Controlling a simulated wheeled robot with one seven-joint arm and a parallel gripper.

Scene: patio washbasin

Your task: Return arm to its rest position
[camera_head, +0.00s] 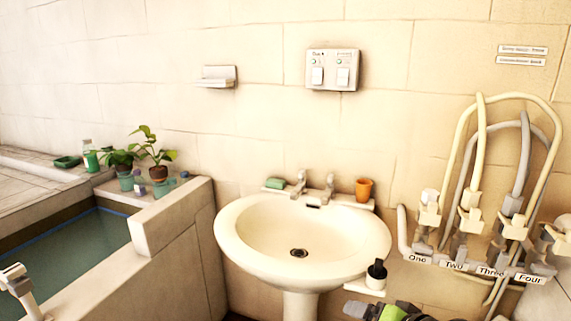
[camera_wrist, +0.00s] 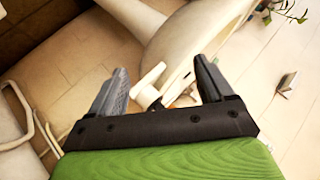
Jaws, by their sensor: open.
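My gripper (camera_wrist: 158,82) is open in the wrist view, with its two grey fingers well apart on a dark bar above my green wrist. Nothing is clasped between the fingers. A pale fitting shows beyond the gap, and I cannot tell how far off it is. In the head view a green and grey part of my arm (camera_head: 393,313) shows at the bottom edge, below and right of the basin, and the rest is cut off.
The white washbasin (camera_head: 240,240) stands on a pedestal, with an orange cup (camera_head: 364,190) on its back ledge. A small holder with a dark item (camera_head: 377,270) is at its right. Labelled pipes and hoses (camera_head: 480,170) fill the right. A water tub (camera_head: 75,250) is left.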

